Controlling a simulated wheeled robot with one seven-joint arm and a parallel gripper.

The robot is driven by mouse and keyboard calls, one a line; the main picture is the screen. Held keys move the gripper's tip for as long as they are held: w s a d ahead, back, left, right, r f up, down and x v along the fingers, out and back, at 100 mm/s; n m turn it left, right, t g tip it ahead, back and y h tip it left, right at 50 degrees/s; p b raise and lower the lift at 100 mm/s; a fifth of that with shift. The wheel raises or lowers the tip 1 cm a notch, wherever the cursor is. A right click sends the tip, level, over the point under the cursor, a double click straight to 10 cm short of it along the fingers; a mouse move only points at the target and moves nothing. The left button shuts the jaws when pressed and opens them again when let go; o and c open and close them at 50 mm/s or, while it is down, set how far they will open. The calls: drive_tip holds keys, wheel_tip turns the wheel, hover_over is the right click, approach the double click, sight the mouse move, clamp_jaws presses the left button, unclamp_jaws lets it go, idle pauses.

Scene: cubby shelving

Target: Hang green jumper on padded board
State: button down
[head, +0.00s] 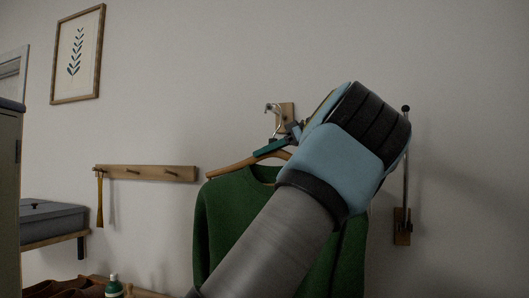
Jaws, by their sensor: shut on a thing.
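The green jumper (237,212) hangs upright on a wooden hanger (232,167) in the middle of the head view. My gripper (275,146) is shut on the hanger near its neck; my wrist hides the hanger's right side. My forearm covers the middle of the jumper. A small wooden block (286,114) with metal hook parts is on the wall just above the hanger. I cannot tell whether the hanger's hook touches the block's hook. I cannot make out a padded board for certain.
A wooden peg rail (146,173) with a yellowish strap (99,200) is on the wall at left. A metal rod on a wooden mount (402,227) is at right. A grey box (50,222) and a green bottle (114,287) are lower left. A framed print (77,54) hangs above.

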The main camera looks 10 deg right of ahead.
drive_tip(key=shift+f+b, duration=0.25)
drive_tip(key=shift+b, duration=0.15)
idle(0.5)
drive_tip(key=c, duration=0.7)
unclamp_jaws()
drive_tip(key=shift+d, duration=0.1)
drive_tip(key=v, duration=1)
drive_tip(key=shift+s+d+r+p, duration=0.2)
drive_tip(key=shift+d+p, duration=0.05)
drive_tip(key=shift+p, duration=0.1)
drive_tip(key=s+d+p, duration=0.1)
drive_tip(key=d, duration=0.1)
drive_tip(key=s+d+p, duration=0.1)
drive_tip(key=p, duration=0.1)
drive_tip(key=s+d+p, duration=0.1)
drive_tip(key=d+p, duration=0.1)
drive_tip(key=shift+d+r, duration=0.15)
drive_tip(key=shift+d, duration=0.15)
drive_tip(key=shift+s+d+p, duration=0.4)
drive_tip(key=shift+d+p, duration=0.2)
drive_tip(key=shift+d, duration=0.1)
drive_tip(key=shift+f, duration=0.2)
